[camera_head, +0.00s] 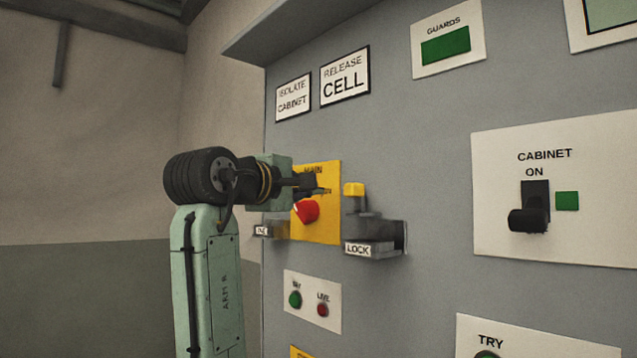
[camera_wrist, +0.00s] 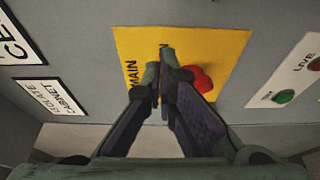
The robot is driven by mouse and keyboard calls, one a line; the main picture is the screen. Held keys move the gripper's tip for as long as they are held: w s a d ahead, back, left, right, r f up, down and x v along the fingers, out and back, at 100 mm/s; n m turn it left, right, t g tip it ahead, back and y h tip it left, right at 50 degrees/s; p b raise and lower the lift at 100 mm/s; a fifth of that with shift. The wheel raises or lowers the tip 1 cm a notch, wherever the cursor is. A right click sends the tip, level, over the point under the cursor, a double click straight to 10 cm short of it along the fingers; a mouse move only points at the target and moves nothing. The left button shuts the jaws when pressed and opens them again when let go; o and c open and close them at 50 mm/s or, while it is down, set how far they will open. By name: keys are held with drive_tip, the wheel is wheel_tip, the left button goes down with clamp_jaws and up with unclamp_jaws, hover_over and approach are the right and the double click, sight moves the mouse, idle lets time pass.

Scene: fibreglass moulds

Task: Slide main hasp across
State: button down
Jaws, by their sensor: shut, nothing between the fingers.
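The main hasp is a dark grey slider with a yellow knob (camera_head: 354,190). In the head view it stands at the right edge of the yellow MAIN plate (camera_head: 328,230), above the LOCK label (camera_head: 357,249). The red rotary handle (camera_head: 306,211) sits on the plate and also shows in the wrist view (camera_wrist: 200,79). My gripper (camera_head: 314,184) is shut and empty, in front of the plate, left of the yellow knob and apart from it. In the wrist view my fingertips (camera_wrist: 167,72) are together beside the red handle. I cannot make out the hasp there.
A small label (camera_head: 263,231), partly hidden by my arm, is at the plate's left. Below is a small panel with a green and a red lamp (camera_head: 311,302). The CABINET ON switch (camera_head: 530,208) juts out at right. The grey panel between is clear.

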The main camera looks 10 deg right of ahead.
drive_tip(key=b+v, duration=0.2)
drive_tip(key=v, duration=0.5)
drive_tip(key=shift+s+a+f, duration=0.15)
drive_tip(key=shift+s+f, duration=0.1)
drive_tip(key=shift+s, duration=0.15)
